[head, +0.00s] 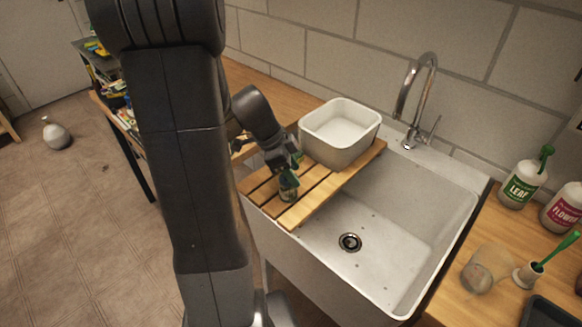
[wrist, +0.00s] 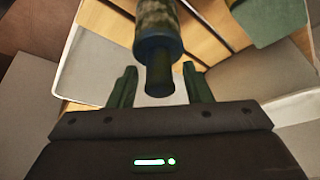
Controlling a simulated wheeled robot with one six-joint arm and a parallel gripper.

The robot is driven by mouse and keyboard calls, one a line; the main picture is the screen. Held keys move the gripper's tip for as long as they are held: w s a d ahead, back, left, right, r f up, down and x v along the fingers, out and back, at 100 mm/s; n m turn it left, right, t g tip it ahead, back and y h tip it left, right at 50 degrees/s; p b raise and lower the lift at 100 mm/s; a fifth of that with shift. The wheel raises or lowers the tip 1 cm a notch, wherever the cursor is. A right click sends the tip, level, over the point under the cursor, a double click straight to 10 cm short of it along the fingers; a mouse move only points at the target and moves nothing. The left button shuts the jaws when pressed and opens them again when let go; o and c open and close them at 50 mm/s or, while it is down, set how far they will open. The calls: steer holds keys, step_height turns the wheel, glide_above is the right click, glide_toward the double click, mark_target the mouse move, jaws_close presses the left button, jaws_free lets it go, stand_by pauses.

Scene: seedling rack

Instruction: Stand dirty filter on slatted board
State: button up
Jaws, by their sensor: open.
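The dirty filter (head: 288,188) is a small dark cylinder with a mottled brown-green body. It appears upright on the slatted wooden board (head: 322,203), near the board's front end. In the wrist view the filter (wrist: 157,38) shows its dark blue cap and narrow neck toward my gripper (wrist: 160,87). The green fingers are apart, one on each side of the neck, with gaps visible. In the head view my gripper (head: 287,163) is just above and behind the filter. The exact contact under the filter is hard to see.
The board bridges the left side of a white sink (head: 400,215). A pale tub (head: 335,155) stands on its back part, close to my gripper. A tap (head: 425,95) rises behind. Bottles (head: 523,182) and a glass jar (head: 487,268) stand on the right counter.

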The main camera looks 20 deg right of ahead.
steer(key=shift+r, duration=0.15)
steer(key=v, duration=1.2)
steer(key=shift+b, duration=0.4)
steer(key=shift+w, duration=0.1)
